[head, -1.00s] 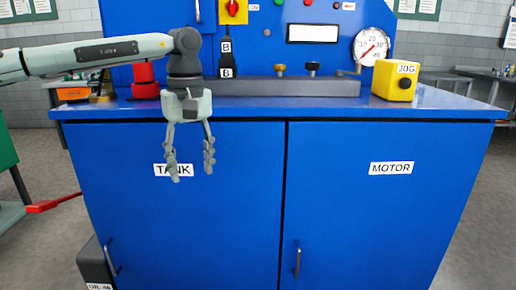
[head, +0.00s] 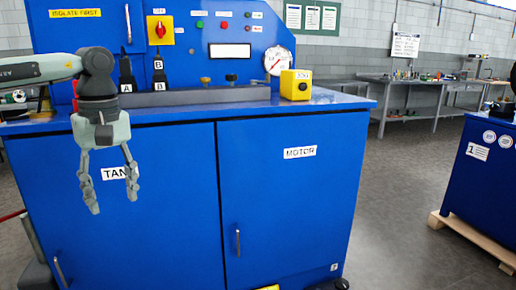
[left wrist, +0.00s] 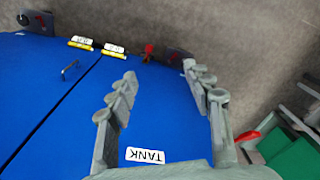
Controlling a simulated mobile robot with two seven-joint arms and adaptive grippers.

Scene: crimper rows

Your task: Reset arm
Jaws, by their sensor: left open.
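My left gripper (head: 112,190) hangs fingers down in front of the blue cabinet (head: 180,240), before its TANK door. Its two fingers are apart with nothing between them. It partly covers the TANK label (head: 117,173) in the head view. In the left wrist view the open fingers (left wrist: 165,95) frame empty space, with the TANK label (left wrist: 145,155) near the finger base. My left arm (head: 35,68) reaches in from the left above the cabinet top. My right gripper is in neither view.
The yellow JOG box (head: 295,85) stands on the cabinet top, right of the gauge (head: 278,61). A red rotary switch (head: 160,30) is on the back panel. A workbench (head: 420,84) stands behind, and a blue unit (head: 485,180) on a pallet is at right. Floor between is clear.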

